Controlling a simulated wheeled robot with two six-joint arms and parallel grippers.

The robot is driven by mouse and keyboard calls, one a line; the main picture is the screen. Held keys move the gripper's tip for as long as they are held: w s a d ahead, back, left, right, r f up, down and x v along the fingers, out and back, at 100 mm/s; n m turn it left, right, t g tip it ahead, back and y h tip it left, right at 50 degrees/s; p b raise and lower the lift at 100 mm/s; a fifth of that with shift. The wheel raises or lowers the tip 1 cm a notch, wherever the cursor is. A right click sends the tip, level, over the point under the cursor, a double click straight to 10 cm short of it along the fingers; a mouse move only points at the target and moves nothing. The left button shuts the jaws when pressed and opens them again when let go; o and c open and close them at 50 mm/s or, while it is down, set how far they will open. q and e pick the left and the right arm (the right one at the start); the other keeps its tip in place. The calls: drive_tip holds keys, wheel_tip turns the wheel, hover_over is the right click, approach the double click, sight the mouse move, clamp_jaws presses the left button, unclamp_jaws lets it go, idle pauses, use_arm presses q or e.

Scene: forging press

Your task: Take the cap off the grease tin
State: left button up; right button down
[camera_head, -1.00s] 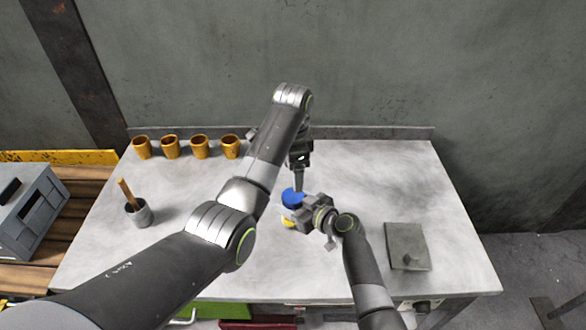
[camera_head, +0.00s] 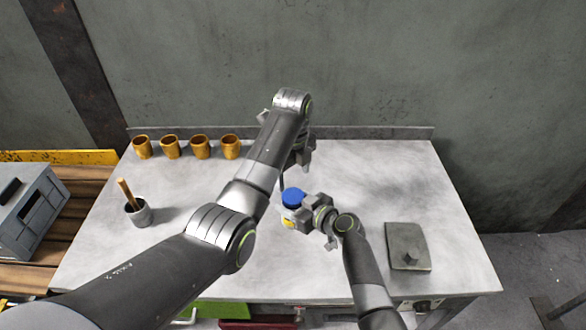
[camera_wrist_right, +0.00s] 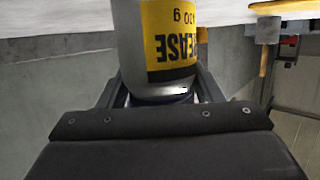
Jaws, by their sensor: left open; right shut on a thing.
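The grease tin (camera_wrist_right: 165,40) has a yellow label and stands on the workbench. It appears upside down in the right wrist view. Its blue cap (camera_head: 293,197) sits on top of it in the head view. My right gripper (camera_head: 291,217) is shut around the tin, with a finger on each side of it in the right wrist view (camera_wrist_right: 162,88). My left gripper (camera_head: 294,178) is open and empty just above and behind the cap, one finger reaching down near the cap's far left edge. My left forearm partly hides it.
Several orange cups (camera_head: 200,148) line the back left of the workbench (camera_head: 380,180). A grey pot (camera_head: 140,213) with a wooden-handled tool (camera_head: 125,192) stands at left. A grey plate (camera_head: 407,246) with a knob lies at right. The back right is clear.

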sight(293, 195)
use_arm(q)
wheel_tip(293, 195, down, 7)
drive_tip(key=shift+r, duration=0.15)
drive_tip(key=shift+c, duration=0.4)
drive_tip(key=c, duration=0.7)
drive_tip(key=o, duration=0.9)
wheel_tip(293, 195, up, 8)
drive_tip(key=shift+f, duration=0.1)
drive_tip(key=shift+c, duration=0.6)
drive_tip(key=shift+f, duration=3.9)
